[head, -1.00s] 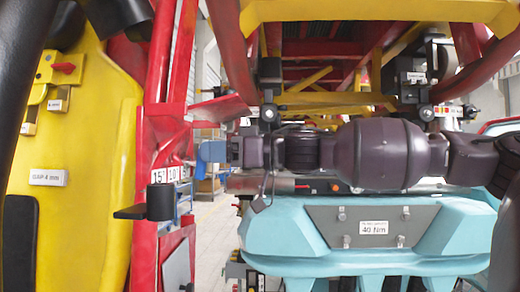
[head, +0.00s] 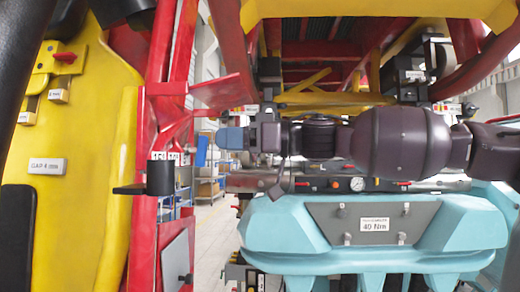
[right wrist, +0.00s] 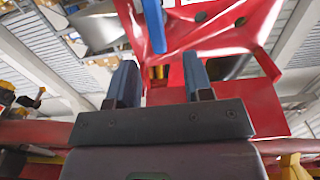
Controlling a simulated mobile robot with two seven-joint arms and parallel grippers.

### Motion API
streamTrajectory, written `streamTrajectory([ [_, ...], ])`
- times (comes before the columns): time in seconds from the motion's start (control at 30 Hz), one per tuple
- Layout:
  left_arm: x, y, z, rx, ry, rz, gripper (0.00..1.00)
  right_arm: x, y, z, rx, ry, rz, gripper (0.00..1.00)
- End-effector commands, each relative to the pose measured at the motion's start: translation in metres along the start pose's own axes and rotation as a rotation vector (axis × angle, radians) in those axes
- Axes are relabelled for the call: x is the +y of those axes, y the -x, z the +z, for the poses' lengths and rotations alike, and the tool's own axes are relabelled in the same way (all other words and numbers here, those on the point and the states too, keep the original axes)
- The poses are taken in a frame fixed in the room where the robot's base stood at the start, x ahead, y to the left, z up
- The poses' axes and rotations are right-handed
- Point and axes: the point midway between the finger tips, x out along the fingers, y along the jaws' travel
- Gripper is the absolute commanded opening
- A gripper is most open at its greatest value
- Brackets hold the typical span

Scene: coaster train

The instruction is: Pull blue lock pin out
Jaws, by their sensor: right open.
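The blue lock pin (head: 201,151) hangs as a slim blue piece beside the red frame in the head view. It also shows at the top of the right wrist view (right wrist: 153,25), beyond my fingertips and roughly in line with the space between them. My right gripper (head: 230,138) reaches in from the right, just to the right of the pin, with a small gap between them. In the right wrist view its two blue-grey fingers (right wrist: 160,82) stand wide apart with nothing between them. My left gripper is not in view.
The red frame (head: 163,75) rises left of the pin, with a yellow panel (head: 85,150) farther left. A teal body (head: 285,225) with a 40 Nm plate (head: 340,219) lies below my right arm.

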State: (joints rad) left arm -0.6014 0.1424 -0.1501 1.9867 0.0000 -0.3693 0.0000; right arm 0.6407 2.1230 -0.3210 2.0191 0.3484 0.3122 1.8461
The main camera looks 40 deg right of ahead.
Motion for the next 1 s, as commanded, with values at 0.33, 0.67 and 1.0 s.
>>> streamTrajectory([
  [0.33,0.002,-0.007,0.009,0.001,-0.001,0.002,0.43,0.000,0.022,0.001,-0.001,0.001,0.001,0.47],
  [0.67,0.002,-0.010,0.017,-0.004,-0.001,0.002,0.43,0.000,0.049,0.001,-0.002,0.000,0.002,0.47],
  [1.0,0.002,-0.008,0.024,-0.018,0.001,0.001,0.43,0.000,0.056,0.000,0.000,-0.003,0.000,0.47],
])
